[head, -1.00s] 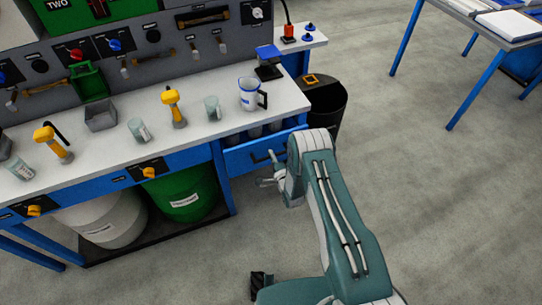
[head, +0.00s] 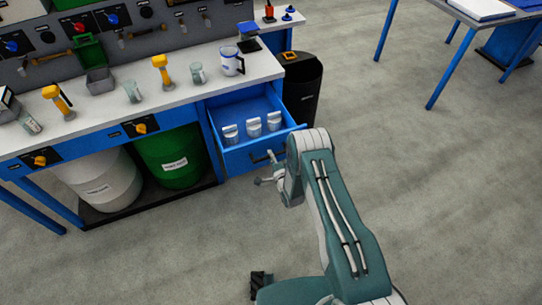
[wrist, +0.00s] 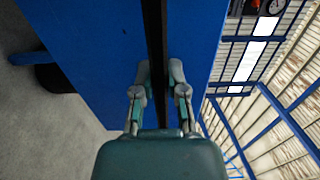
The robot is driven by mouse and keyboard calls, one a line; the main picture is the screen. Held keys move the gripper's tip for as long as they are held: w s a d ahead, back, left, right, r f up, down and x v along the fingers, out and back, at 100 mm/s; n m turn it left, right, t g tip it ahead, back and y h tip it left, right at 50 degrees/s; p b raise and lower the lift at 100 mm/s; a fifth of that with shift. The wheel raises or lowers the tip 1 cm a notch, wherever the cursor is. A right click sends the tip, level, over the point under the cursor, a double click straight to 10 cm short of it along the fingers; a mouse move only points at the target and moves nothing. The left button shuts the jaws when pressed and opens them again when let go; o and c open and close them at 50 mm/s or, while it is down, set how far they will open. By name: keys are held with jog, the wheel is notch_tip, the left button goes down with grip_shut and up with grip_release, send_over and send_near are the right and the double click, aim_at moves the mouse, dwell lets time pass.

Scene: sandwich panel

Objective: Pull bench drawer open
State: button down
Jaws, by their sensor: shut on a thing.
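The blue bench drawer (head: 236,158) stands well out from the bench in the head view, with several pale containers (head: 253,125) standing inside it. Its dark handle (head: 262,158) runs across the front. My gripper (head: 268,179) is at the handle, partly hidden by my own arm in the head view. In the wrist view the blue drawer front (wrist: 100,60) fills much of the picture, and my gripper (wrist: 158,75) has its two fingers on either side of the dark handle bar (wrist: 153,30), shut on it.
The white bench top (head: 185,85) carries a jug (head: 231,64), cups and yellow-handled tools. A black bin (head: 302,85) stands right beside the drawer. Green (head: 172,158) and white (head: 100,183) drums stand under the bench. The floor in front is clear.

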jog(key=shift+s+d+f, duration=0.2)
jog(key=shift+s+f, duration=0.1)
jog(key=shift+s, duration=0.05)
jog(key=c, duration=0.7)
grip_release()
jog(key=shift+o, duration=0.2)
jog(key=shift+w, duration=0.15)
jog(key=shift+r, duration=0.15)
jog(key=v, duration=1.2)
